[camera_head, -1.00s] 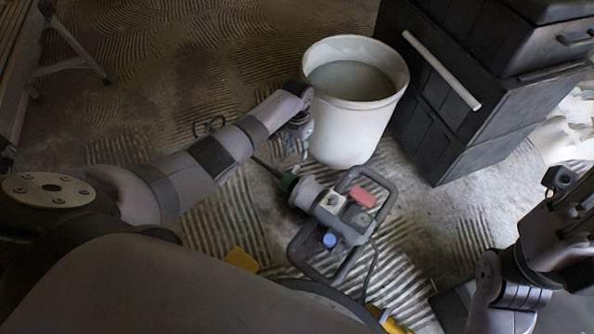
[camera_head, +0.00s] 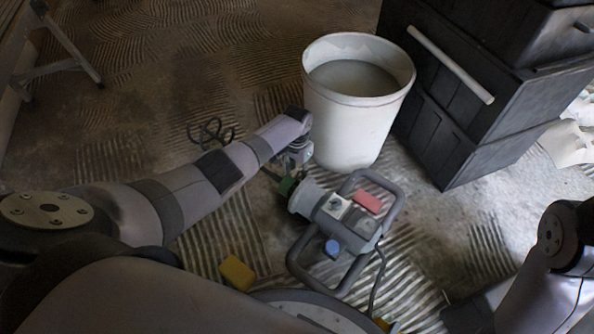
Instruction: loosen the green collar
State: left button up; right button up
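The green collar (camera_head: 287,186) is a small ring at the left end of the grey mixer (camera_head: 338,212), where the shaft joins the body. The mixer lies on the floor with its looped handles, a red block and a blue knob facing up. Its dark shaft runs up and left behind my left arm toward the whisk (camera_head: 211,130). My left gripper (camera_head: 284,171) points down just above the collar, very close to it. Its fingers are small and dark; I cannot tell whether they touch the collar or are open. My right gripper is out of view.
A white bucket (camera_head: 345,130) of greyish liquid stands right behind my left gripper. Black stacked cases (camera_head: 462,140) with a white tube stand at the back right. A yellow block (camera_head: 237,273) lies on the floor. Step legs (camera_head: 62,66) stand at the upper left.

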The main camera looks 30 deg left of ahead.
pick_arm(q)
jog(key=shift+d, duration=0.15)
grip_shut()
